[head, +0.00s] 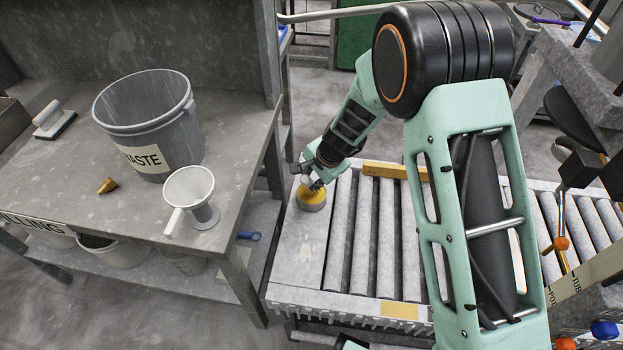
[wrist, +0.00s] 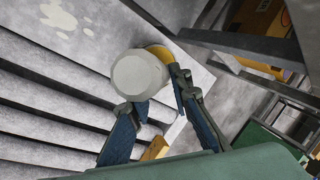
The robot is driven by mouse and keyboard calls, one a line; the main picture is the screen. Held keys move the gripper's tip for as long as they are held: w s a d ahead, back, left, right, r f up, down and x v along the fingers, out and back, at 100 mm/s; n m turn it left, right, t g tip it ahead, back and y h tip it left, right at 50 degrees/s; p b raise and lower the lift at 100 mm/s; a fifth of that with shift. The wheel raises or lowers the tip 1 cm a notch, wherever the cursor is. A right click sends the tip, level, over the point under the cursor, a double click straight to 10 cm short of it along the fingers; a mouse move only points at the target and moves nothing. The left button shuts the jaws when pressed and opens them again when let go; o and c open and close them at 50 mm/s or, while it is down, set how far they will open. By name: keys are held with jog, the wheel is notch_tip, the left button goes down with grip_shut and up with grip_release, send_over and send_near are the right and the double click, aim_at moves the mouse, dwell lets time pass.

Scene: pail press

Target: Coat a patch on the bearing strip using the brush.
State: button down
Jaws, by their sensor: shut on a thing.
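My gripper (head: 317,181) is at the left end of the roller conveyor, just above a low round grey pot with a yellow top (head: 312,199). In the wrist view my gripper (wrist: 158,95) has its fingers on either side of a pale round-ended thing (wrist: 139,75) and is shut on it. This may be the brush's handle; its lower end is hidden. Yellow (wrist: 160,51) shows just behind it. A yellow bar (head: 392,170) lies along the conveyor's far side, and a yellow patch (head: 399,310) is on its near edge. I cannot tell which part is the bearing strip.
A grey bench (head: 60,205) on the left carries a waste bucket (head: 150,125), a white funnel-like cup (head: 190,190), a white-handled block (head: 53,120) and a small orange cone (head: 107,185). Conveyor rollers (head: 362,235) lie right of the pot. Machinery (head: 590,90) stands at far right.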

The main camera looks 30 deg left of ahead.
aim_at(309, 183)
jog(key=shift+r+p, duration=2.95)
jog(key=shift+r, duration=0.55)
